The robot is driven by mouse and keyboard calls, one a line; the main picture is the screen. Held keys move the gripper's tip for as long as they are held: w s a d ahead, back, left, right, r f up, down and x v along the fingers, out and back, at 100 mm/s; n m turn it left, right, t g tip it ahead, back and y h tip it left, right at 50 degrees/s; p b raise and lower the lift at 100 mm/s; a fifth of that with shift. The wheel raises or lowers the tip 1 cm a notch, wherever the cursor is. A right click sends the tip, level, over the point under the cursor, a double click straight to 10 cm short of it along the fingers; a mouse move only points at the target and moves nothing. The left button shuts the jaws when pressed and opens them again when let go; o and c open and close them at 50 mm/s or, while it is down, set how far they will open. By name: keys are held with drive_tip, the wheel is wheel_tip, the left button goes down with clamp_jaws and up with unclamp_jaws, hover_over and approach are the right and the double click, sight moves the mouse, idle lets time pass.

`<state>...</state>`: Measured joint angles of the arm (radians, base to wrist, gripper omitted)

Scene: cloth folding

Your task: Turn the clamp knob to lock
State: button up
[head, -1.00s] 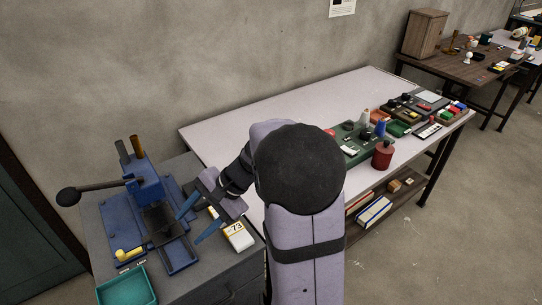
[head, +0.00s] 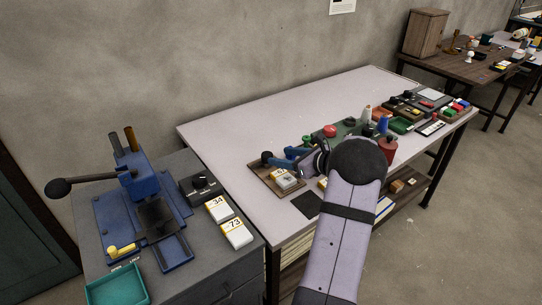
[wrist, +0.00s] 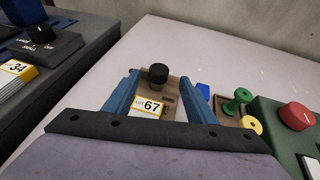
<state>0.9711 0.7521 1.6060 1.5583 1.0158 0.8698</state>
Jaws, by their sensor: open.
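Several knobs show, and I cannot tell for certain which is the clamp knob. A yellow knob (head: 122,250) sits on the front left of the blue press base, beside a small label too small to read. A dark box with a black knob (head: 203,182) stands right of the press; it also shows in the wrist view (wrist: 42,32), with unclear white lettering. Another black knob (wrist: 158,72) stands on a wooden board behind a "LOT 67" card (wrist: 148,107). My gripper (wrist: 162,80) is open and empty, its blue fingers framing that board and card. In the head view my gripper (head: 300,155) is above the pale table.
The blue press (head: 140,185) has a long ball-ended lever reaching left. Cards "34" (head: 219,209) and "73" (head: 236,234) and a teal tray (head: 118,287) lie on the grey cabinet. Green and red parts crowd the pale table's right side; its back left is clear.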

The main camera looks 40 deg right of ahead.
sight(267, 154)
drive_tip(key=shift+p+x, duration=0.3)
drive_tip(key=shift+x, duration=2.85)
drive_tip(key=shift+a, duration=0.1)
drive_tip(key=c, duration=1)
drive_tip(key=shift+c, duration=0.2)
